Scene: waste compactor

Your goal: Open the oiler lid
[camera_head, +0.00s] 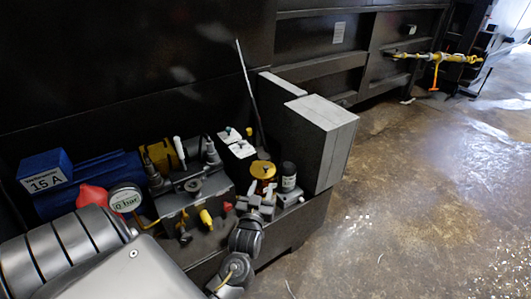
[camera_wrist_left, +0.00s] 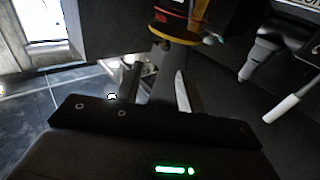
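The oiler (camera_head: 263,174) is a small amber cylinder with a gold round top, standing on the machine block in the head view. Its lid (camera_head: 262,167) looks closed. My left gripper (camera_head: 258,206) is just in front of the oiler and below its top. In the left wrist view, a yellow disc with red and yellow parts (camera_wrist_left: 175,34), which looks like the oiler, is beyond the fingertips. The two fingers of my left gripper (camera_wrist_left: 157,80) stand apart with nothing clearly between them. Contact with the oiler cannot be told. My right gripper is not in view.
A pump block (camera_head: 190,195) with fittings, a pressure gauge (camera_head: 125,198) and a blue motor (camera_head: 95,180) are to the left. The floor at right is open.

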